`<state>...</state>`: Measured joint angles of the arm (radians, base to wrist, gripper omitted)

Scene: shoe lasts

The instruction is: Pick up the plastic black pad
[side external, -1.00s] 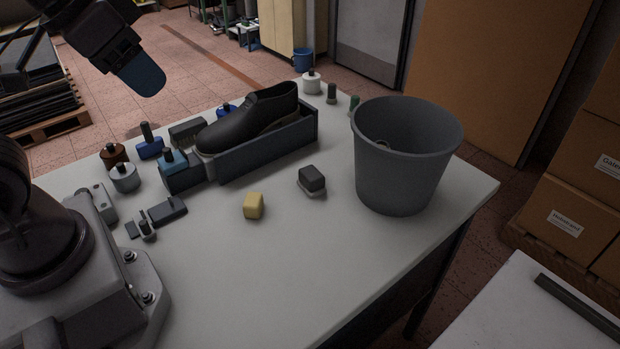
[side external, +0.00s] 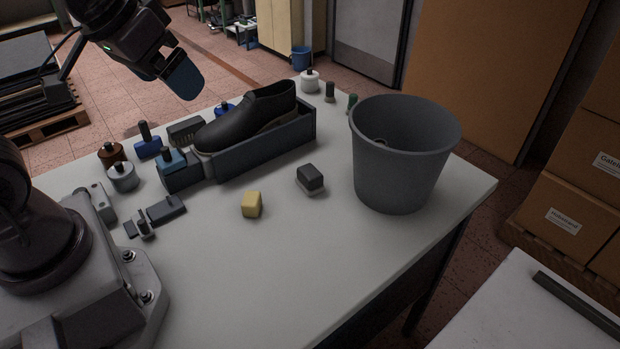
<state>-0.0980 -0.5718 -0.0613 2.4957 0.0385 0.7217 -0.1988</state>
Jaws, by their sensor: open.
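A small black block (side external: 311,176) with a paler underside sits on the table, between the yellow block and the grey bucket. A flat dark pad-like piece (side external: 167,209) lies further left, close to my base. I cannot tell for sure which of the two is the plastic black pad. My gripper (side external: 167,83) is high at the upper left, above the back edge of the table and well away from both. It is open, with blue fingers and nothing seen between them.
A black shoe (side external: 247,117) rests in a dark trough (side external: 268,148) at the middle back. A tall grey bucket (side external: 403,160) stands at the right. A yellow block (side external: 252,204) is in the middle. Several bottles and a brush (side external: 186,131) crowd the back left. The front table area is clear.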

